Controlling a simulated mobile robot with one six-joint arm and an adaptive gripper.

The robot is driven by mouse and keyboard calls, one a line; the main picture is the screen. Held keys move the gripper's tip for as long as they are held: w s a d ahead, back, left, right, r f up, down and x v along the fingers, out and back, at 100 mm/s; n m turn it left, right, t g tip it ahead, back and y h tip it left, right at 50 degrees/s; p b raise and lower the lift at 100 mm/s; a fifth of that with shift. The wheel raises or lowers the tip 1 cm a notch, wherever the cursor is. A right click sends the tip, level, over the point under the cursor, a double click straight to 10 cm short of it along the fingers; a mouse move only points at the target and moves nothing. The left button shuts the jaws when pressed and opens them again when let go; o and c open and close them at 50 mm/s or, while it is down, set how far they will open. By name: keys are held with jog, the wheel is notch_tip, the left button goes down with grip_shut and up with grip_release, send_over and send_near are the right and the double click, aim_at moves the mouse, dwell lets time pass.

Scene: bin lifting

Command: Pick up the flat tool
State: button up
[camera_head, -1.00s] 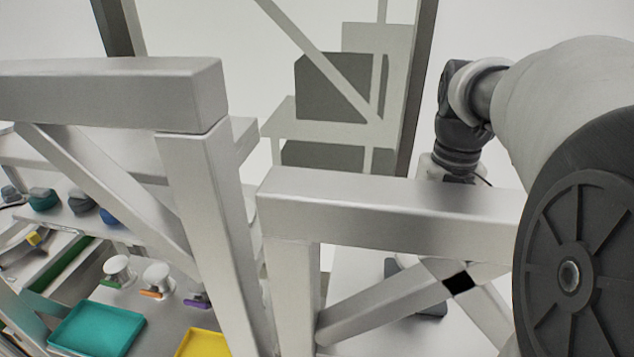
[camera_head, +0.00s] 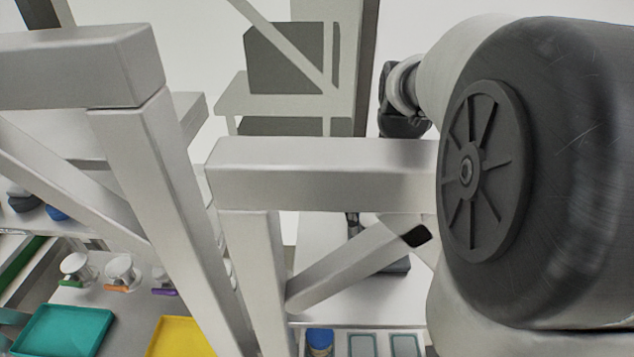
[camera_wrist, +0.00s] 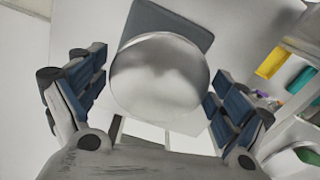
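In the wrist view, a dark grey flat plate (camera_wrist: 178,22) lies beyond a large shiny round knob (camera_wrist: 160,78), which looks like its handle. I take this to be the flat tool. My gripper (camera_wrist: 155,82) is open, its blue-padded fingers on either side of the knob, with visible gaps to it. The knob hides much of the plate. In the head view a dark base (camera_head: 397,265) shows low behind the diagonal brace, probably the same tool. The gripper is mostly hidden there by the metal frame.
A metal frame beam (camera_head: 320,160) and a diagonal brace (camera_head: 345,272) stand in front of my arm. To the left are a teal tray (camera_head: 65,330), a yellow tray (camera_head: 180,335) and several knobbed tools, including an orange-based one (camera_head: 118,273). A blue-lidded container (camera_head: 319,340) stands low in the middle.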

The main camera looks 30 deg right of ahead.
jog(key=c, duration=1.7)
jog(key=shift+r, duration=0.2)
notch_tip(320, 180, up, 28)
jog(key=p, duration=0.5)
jog(key=shift+f, duration=0.1)
jog(key=shift+p, duration=0.3)
jog(key=shift+r+p, duration=1.5)
jog(key=shift+p, duration=0.25)
